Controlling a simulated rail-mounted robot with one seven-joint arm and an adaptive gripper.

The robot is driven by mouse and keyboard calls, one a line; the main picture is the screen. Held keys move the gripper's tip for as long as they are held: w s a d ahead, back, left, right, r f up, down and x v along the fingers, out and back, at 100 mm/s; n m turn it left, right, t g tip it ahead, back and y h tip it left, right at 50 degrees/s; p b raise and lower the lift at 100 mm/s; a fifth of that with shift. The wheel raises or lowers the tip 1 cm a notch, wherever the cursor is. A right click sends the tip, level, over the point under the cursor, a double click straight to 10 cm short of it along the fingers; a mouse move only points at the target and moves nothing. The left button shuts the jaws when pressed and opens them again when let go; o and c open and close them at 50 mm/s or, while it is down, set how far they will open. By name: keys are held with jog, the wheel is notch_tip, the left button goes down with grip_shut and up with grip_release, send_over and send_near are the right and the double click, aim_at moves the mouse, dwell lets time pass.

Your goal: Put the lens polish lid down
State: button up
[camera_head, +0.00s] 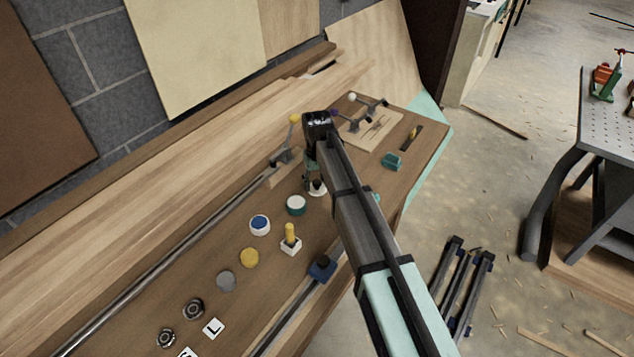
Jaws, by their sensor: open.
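My gripper (314,178) points down over the workbench, open, above or around a small white round piece (318,190) with a dark centre. My arm and gripper partly hide this piece, and I cannot tell whether the fingers touch it. To its left stand a green-rimmed white-topped round container (296,205) and a blue-topped white one (260,224). A flat yellow disc (250,258) and a flat grey disc (226,281) lie further down the row. No label is readable, so I cannot tell which piece is the lens polish lid.
A yellow peg on a white block (290,240) and a blue clamp on a rail (322,268) stand nearby. Two dark metal round parts (193,309) and an "L" card (213,328) lie at lower left. A board with toggle clamps (370,130) lies behind my gripper.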

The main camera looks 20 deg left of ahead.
aim_at(317, 181)
notch_tip(317, 181, up, 12)
jog(key=b, duration=0.3)
dwell(0.5)
